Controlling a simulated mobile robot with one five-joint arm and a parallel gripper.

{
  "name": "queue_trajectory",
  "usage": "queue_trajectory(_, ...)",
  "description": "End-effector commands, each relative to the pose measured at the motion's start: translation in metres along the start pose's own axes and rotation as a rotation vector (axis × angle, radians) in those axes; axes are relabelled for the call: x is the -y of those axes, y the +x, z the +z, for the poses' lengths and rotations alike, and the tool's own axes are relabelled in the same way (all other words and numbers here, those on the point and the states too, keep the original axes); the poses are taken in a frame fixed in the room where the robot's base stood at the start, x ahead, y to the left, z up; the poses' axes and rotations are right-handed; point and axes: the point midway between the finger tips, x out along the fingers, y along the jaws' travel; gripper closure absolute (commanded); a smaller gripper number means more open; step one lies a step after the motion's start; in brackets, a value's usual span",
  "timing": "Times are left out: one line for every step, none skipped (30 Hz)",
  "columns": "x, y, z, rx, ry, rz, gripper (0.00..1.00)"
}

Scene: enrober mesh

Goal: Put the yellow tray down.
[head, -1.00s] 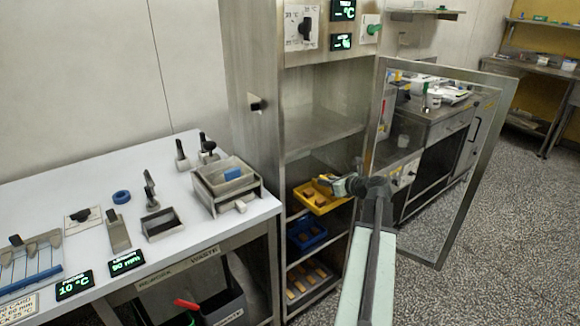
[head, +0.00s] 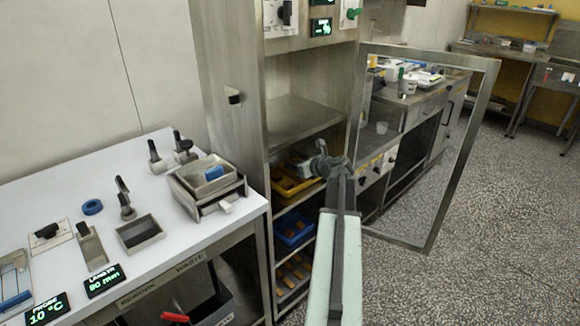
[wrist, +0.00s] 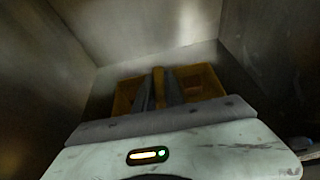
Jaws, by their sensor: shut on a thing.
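The yellow tray (head: 286,190) is inside the open steel cabinet, at the level below the bare upper shelf. Brown pieces show in it. In the wrist view the tray (wrist: 205,78) spreads to both sides of my gripper (wrist: 158,88), whose two fingers are shut on its middle part. In the head view my gripper (head: 316,166) reaches in at the cabinet's front and covers the tray's right part. I cannot tell whether the tray touches a support under it.
Below, a blue tray (head: 293,228) and another tray with brown pieces (head: 293,275) stand in the cabinet. The open glass door (head: 425,150) is right of my arm. A bench (head: 70,215) with tools stands left. The upper shelf (head: 300,115) is empty.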

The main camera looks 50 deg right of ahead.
Motion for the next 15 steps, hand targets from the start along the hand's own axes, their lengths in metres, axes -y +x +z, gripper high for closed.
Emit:
queue_trajectory(-0.0044, 0.0033, 0.0032, 0.001, -0.003, 0.007, 1.0)
queue_trajectory(-0.0058, 0.0044, 0.0038, 0.001, -0.004, 0.009, 1.0)
queue_trajectory(-0.0072, 0.0055, 0.0043, 0.001, -0.005, 0.012, 1.0)
queue_trajectory(-0.0078, 0.0061, 0.0043, 0.001, -0.005, 0.013, 1.0)
queue_trajectory(-0.0082, 0.0067, 0.0036, 0.001, -0.006, 0.013, 1.0)
queue_trajectory(-0.0083, 0.0075, 0.002, 0.001, -0.006, 0.014, 1.0)
queue_trajectory(-0.0082, 0.008, 0.0008, 0.001, -0.006, 0.013, 1.0)
queue_trajectory(-0.008, 0.0082, -0.0002, 0.001, -0.006, 0.013, 1.0)
queue_trajectory(-0.0076, 0.0071, 0.0012, 0.0, -0.006, 0.013, 0.74)
queue_trajectory(-0.0072, 0.0068, 0.0013, 0.0, -0.006, 0.012, 0.66)
queue_trajectory(-0.0068, 0.0065, 0.0012, 0.0, -0.005, 0.012, 0.64)
queue_trajectory(-0.0062, 0.0061, 0.001, 0.0, -0.005, 0.011, 0.64)
queue_trajectory(-0.0059, 0.0058, 0.0009, 0.0, -0.005, 0.01, 0.64)
queue_trajectory(-0.0055, 0.0056, 0.0008, 0.0, -0.005, 0.01, 0.64)
queue_trajectory(-0.0052, 0.0053, 0.0007, 0.0, -0.005, 0.009, 0.64)
